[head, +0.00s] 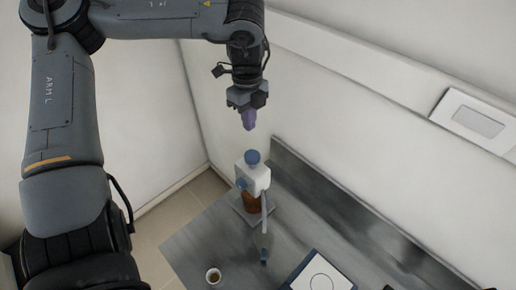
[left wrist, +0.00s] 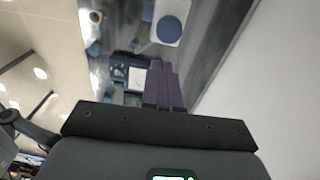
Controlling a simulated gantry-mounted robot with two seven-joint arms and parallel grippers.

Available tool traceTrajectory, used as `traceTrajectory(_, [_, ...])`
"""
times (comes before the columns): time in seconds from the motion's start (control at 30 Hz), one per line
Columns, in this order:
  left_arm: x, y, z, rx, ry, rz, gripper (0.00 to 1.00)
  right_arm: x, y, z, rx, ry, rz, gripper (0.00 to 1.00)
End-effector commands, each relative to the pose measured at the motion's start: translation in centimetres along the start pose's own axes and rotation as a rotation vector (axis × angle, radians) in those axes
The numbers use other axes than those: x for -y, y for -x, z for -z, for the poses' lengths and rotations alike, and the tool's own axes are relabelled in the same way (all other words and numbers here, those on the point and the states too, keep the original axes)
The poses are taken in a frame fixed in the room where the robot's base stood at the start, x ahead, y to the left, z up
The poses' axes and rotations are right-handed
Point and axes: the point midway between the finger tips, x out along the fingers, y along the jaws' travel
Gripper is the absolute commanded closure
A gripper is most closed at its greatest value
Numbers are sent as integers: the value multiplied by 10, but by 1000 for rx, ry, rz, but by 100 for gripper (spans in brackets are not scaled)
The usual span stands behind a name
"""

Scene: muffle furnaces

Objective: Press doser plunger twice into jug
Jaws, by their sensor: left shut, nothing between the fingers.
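The doser (head: 258,178) stands on the metal bench, with a white head, a brown bottle (head: 250,202) below and a pale tube hanging on its right side. Its round blue plunger top (head: 252,157) faces up; a blue disc, apparently this plunger (left wrist: 172,29), shows at the top of the left wrist view. My left gripper (head: 249,124) has purple fingers, shut and empty, pointing down above the plunger and apart from it. The fingers also show in the left wrist view (left wrist: 163,85). I cannot clearly make out a jug; a small blue item (head: 264,256) lies below the tube.
A small cup with brown contents (head: 213,276) stands near the bench's front edge. A dark-edged white plate with a circle (head: 319,275) sits to the right. A raised metal backsplash (head: 335,200) runs along the wall behind. A wall panel (head: 478,120) is at right.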

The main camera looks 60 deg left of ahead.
Motion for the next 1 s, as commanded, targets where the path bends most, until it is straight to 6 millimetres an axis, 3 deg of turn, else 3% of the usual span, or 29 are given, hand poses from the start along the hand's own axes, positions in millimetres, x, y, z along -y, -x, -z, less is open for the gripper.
traceTrajectory(0.23, [6,18,2,68,-20,48,100,0,-8,-3,1,0,0,100])
traceTrajectory(0.67, [7,19,2,65,-21,54,100,-2,-9,-4,2,7,-6,100])
traceTrajectory(0.87, [7,8,1,63,-20,50,100,-2,-7,-3,2,9,-7,100])
traceTrajectory(1.0, [7,-10,0,63,-21,49,100,-2,-3,-2,2,9,-7,100])
